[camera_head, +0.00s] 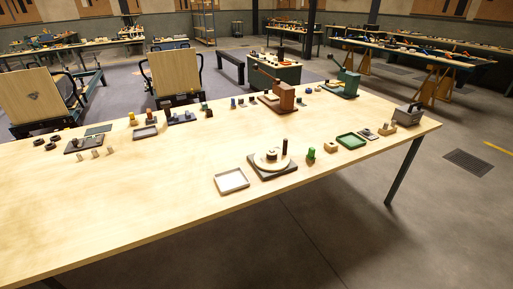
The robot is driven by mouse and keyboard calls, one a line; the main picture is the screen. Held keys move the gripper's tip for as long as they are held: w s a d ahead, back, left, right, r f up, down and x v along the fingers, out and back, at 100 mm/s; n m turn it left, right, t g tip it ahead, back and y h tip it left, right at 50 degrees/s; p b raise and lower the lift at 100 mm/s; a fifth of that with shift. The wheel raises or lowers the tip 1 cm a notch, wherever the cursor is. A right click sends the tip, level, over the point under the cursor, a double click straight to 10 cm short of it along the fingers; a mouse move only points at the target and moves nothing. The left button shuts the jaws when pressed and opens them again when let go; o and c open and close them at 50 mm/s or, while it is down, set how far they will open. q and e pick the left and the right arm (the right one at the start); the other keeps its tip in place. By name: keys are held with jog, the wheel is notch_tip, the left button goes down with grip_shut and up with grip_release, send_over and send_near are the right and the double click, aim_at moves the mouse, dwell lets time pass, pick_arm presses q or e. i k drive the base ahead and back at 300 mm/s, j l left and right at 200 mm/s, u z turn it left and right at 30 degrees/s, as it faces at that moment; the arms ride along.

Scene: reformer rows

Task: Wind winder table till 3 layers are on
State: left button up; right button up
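The winder table (272,158) looks like a round cream disc with a wooden hub in its middle, set on a dark square base (258,174). A dark upright peg (285,147) stands at the right of the disc. I cannot tell at this size whether any layers are wound on it. It sits near the front edge of a long pale wooden table (130,205). Neither of my grippers shows in the head view.
A pale tray (231,181) lies left of the winder. A green block (311,153), a small wooden block (331,147) and a green tray (351,141) stand to its right. A brown lever press (280,98) is behind. The table's left front is clear.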

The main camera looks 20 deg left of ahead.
aim_at(283, 160)
jog(key=i+l+u, duration=0.3)
jog(key=l, duration=0.15)
jog(key=l+u, duration=0.25)
jog(key=l, duration=0.2)
jog(key=i+l+u, duration=0.1)
jog(key=l+u, duration=0.2)
jog(key=l, duration=0.25)
jog(key=i+j, duration=0.1)
jog(key=j, duration=0.2)
jog(key=i+j+z, duration=0.1)
jog(key=j, duration=0.2)
